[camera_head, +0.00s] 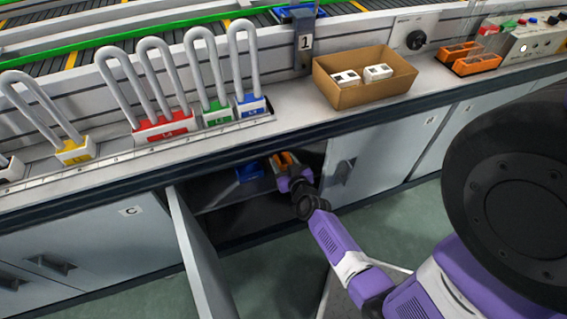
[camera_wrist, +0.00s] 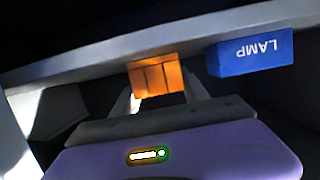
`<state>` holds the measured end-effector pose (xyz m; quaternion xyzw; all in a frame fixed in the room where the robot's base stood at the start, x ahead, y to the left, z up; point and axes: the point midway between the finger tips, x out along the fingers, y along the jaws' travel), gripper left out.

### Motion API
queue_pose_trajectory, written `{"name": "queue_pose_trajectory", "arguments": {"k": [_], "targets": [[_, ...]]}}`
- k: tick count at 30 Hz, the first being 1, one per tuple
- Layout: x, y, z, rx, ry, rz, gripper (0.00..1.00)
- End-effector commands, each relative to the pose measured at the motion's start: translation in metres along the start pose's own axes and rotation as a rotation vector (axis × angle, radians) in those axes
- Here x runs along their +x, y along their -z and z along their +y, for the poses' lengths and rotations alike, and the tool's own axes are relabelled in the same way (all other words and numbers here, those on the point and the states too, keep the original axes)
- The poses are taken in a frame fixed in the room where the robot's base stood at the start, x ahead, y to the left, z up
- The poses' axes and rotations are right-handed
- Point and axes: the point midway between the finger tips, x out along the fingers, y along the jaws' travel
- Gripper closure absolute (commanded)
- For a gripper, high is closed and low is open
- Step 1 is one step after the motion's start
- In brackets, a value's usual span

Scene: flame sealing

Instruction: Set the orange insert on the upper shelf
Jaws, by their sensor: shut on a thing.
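The orange insert (camera_wrist: 155,77) is between the two fingers of my gripper (camera_wrist: 157,90), which is shut on it. In the head view, the orange insert (camera_head: 284,160) is partly hidden by my gripper (camera_head: 290,175), which reaches into the open cabinet under the counter. The upper shelf (camera_head: 222,197) shows as a grey board inside the cabinet; its edge (camera_wrist: 70,67) crosses the wrist view. The insert is close to that edge, and I cannot tell whether it touches the shelf.
A blue box (camera_head: 249,171) is left of the insert in the cabinet; the wrist view shows it with upside-down "LAMP" lettering (camera_wrist: 250,53). The open cabinet door (camera_head: 197,255) stands left of my arm. A closed door (camera_head: 365,160) bounds the right. The cabinet interior is dark.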

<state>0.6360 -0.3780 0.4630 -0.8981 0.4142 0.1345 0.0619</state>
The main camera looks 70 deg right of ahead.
Motion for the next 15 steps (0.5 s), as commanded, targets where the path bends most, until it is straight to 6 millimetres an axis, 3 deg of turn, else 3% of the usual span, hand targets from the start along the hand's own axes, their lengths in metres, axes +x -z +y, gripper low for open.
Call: {"name": "queue_pose_trajectory", "arguments": {"k": [6,7,9,10,15], "targets": [[0.0013,-0.0027,0.0000,0.001,0.000,0.001,0.96],[0.0007,-0.0019,0.0001,0.001,0.000,0.000,0.42],[0.0006,-0.0017,0.0001,0.001,0.000,0.000,0.28],[0.0006,-0.0017,0.0001,0.001,0.000,0.000,0.26],[0.0006,-0.0017,0.0000,0.000,0.000,0.000,0.26]]}}
